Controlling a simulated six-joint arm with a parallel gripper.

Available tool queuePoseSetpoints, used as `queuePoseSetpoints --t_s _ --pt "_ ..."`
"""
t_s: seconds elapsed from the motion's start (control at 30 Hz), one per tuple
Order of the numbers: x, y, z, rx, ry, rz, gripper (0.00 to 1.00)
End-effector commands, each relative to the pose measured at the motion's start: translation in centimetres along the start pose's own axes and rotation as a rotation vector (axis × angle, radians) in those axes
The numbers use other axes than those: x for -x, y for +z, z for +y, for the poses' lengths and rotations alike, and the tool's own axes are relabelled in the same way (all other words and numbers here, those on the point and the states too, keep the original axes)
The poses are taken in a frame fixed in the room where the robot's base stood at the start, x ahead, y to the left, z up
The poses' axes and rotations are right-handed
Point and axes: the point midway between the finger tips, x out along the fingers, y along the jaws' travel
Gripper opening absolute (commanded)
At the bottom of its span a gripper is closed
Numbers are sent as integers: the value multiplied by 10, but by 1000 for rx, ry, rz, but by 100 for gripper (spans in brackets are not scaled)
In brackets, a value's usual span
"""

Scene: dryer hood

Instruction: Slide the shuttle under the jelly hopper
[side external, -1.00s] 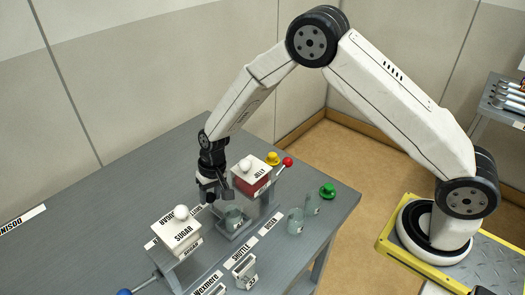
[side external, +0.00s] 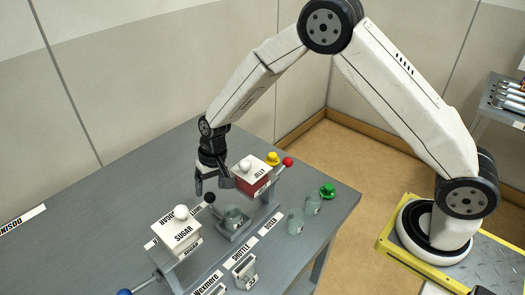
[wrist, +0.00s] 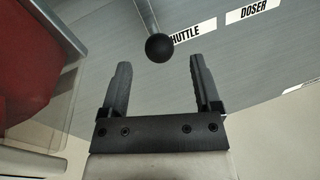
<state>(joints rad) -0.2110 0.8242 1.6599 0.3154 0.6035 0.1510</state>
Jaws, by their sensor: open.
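The jelly hopper (side external: 253,176) is a red box with a white lid and a white knob. The shuttle (side external: 236,234) is a low grey carriage bearing a clear jar (side external: 233,217), near and to the lower left of the jelly hopper; I cannot tell whether they line up exactly. A black ball knob (side external: 210,198) on a rod stands at the shuttle's left. My gripper (side external: 213,187) is open and empty just above this knob. In the wrist view the knob (wrist: 159,47) shows just beyond the two spread fingertips (wrist: 160,64).
The white sugar hopper (side external: 178,232) stands at the lower left. Two loose clear jars (side external: 296,221) stand right of the shuttle. Yellow, red and green knobs (side external: 328,190) lie along the right. Labels line the table's front. The table's back left is clear.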

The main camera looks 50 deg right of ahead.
Motion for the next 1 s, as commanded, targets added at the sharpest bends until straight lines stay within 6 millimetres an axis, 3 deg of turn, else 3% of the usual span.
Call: queuePoseSetpoints --t_s 0.2,0.4,1.0 --pt "27 0 0 -1 -1 2 81" --pt "41 0 0 -1 0 0 81" --pt "43 0 0 -39 2 -4 81"
